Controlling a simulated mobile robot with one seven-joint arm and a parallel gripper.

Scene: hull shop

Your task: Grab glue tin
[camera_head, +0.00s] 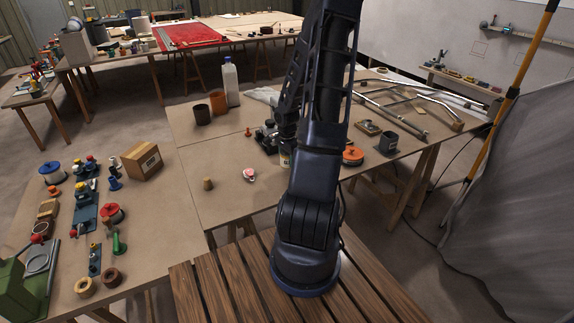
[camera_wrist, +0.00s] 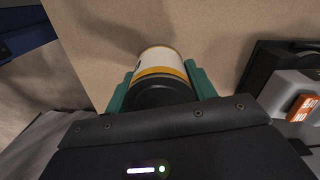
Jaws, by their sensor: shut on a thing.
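The glue tin (camera_wrist: 160,60) is a white cylinder with yellow-orange bands and a black end facing the wrist camera. In the wrist view my gripper (camera_wrist: 160,85) has its green fingers on both sides of it, shut on it. In the head view my arm hides most of the gripper and the tin; a small pale part of the tin (camera_head: 284,160) shows just left of my arm, over the middle table. I cannot tell whether the tin touches the table.
A dark device (camera_head: 266,138) stands close to the left of my arm. An orange-red disc (camera_head: 352,156) and a grey cup (camera_head: 388,143) lie to the right. The table's front left is mostly clear.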

